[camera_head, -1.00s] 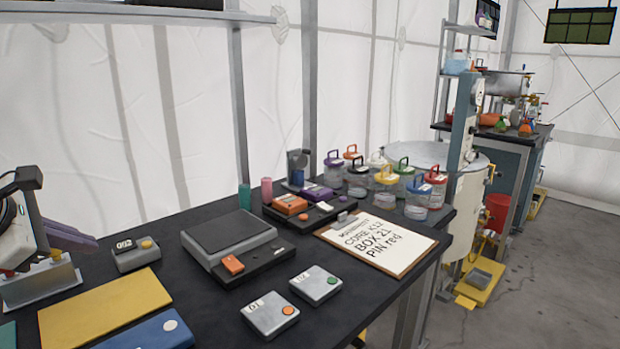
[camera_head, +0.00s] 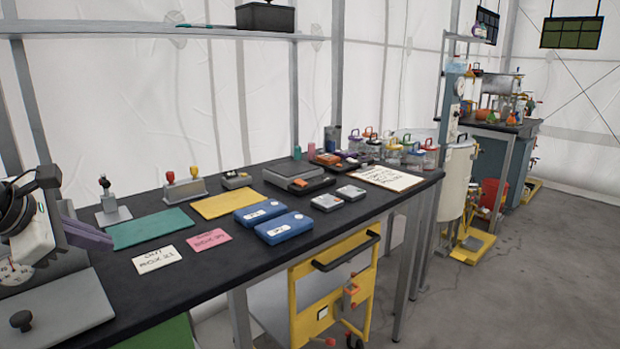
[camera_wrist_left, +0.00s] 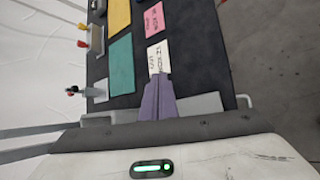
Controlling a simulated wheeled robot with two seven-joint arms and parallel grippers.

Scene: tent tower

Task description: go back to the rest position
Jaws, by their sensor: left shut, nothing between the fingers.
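My left gripper (camera_head: 106,242) shows at the left edge of the head view, its purple fingers pointing right over the near left part of the black bench (camera_head: 215,270). It is shut and empty. In the left wrist view the purple fingers (camera_wrist_left: 158,80) lie together, with their tips in front of the lower end of a white card (camera_wrist_left: 159,57). The height above the bench is hard to tell. My right gripper is in neither view.
A grey plate with a black knob (camera_head: 20,320) lies at the near left. Teal (camera_head: 150,228) and yellow (camera_head: 222,203) mats, a pink card (camera_head: 208,240) and blue boxes (camera_head: 284,228) lie to the right. A yellow cart (camera_head: 335,290) stands below the bench.

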